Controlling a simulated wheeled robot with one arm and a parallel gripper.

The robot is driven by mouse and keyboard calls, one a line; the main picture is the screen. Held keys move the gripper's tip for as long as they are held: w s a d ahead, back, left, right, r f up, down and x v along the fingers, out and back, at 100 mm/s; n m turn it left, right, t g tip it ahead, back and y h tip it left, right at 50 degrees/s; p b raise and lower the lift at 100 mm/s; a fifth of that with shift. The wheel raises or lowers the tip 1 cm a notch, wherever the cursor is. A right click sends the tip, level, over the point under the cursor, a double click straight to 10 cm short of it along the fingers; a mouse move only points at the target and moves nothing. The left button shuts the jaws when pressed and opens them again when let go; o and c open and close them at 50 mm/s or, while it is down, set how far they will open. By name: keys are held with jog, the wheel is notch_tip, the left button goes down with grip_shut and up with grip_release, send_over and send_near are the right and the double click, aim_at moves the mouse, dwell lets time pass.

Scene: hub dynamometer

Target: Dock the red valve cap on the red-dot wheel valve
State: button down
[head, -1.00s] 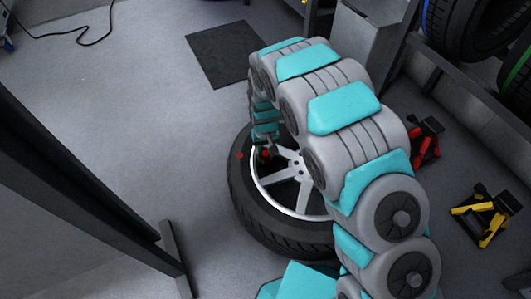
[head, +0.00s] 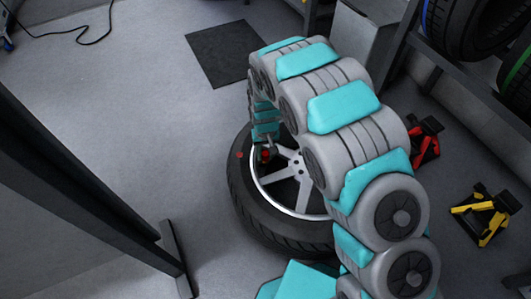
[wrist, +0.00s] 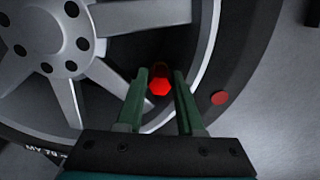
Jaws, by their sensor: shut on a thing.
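The wheel (head: 240,200) lies flat on the floor, with a black tyre and a silver spoked rim. A red dot (head: 239,155) marks its tyre wall, and it also shows in the wrist view (wrist: 219,98). My gripper (wrist: 161,80) is shut on the red valve cap (wrist: 160,87), which sits between the green fingertips. The cap is over a dark gap between spokes, just inside the rim edge beside the red dot. In the head view the cap (head: 265,156) is small and partly behind my gripper. The valve itself cannot be made out.
A red jack stand (head: 427,140) and a yellow one (head: 487,212) stand on the floor at right. A tyre rack (head: 465,65) is at upper right. A dark post (head: 80,190) stands at left. A dark mat (head: 225,52) lies behind the wheel.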

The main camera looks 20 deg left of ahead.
aim_at(266, 153)
jog(key=shift+f, duration=0.55)
jog(key=c, duration=0.8)
grip_release()
jog(key=shift+r+p, duration=0.9)
jog(key=shift+r, duration=4.6)
jog(key=shift+d, duration=0.1)
